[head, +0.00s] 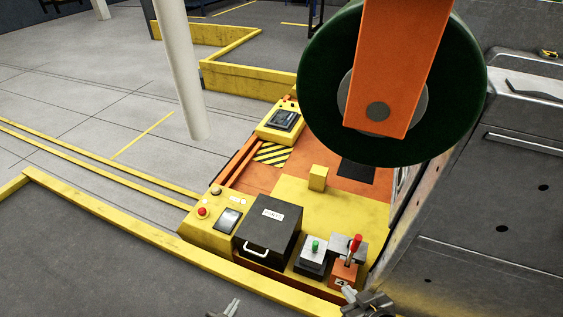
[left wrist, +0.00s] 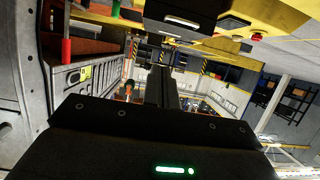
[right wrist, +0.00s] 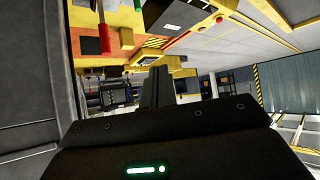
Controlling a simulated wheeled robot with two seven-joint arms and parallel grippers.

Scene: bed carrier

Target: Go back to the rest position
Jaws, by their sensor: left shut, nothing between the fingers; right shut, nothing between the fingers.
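My left gripper (head: 228,309) shows only at its tip at the bottom edge of the head view, in front of the carrier's dark box with a white handle (head: 268,229). Its shut, empty fingers also show in the left wrist view (left wrist: 160,86). My right gripper (head: 362,302) is at the bottom of the head view, just in front of the red lever (head: 354,244) on its orange base. Its fingers are shut and empty in the right wrist view (right wrist: 156,88). I cannot tell whether it touches the base. The red lever also shows in the right wrist view (right wrist: 104,38).
The yellow and orange carrier (head: 325,215) bears a green-topped control (head: 315,246) and a yellow block (head: 318,177). A big green-rimmed wheel (head: 320,95) hangs above it. A grey metal machine (head: 490,220) stands close on the right. Yellow kerbs (head: 130,232) run along the left floor.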

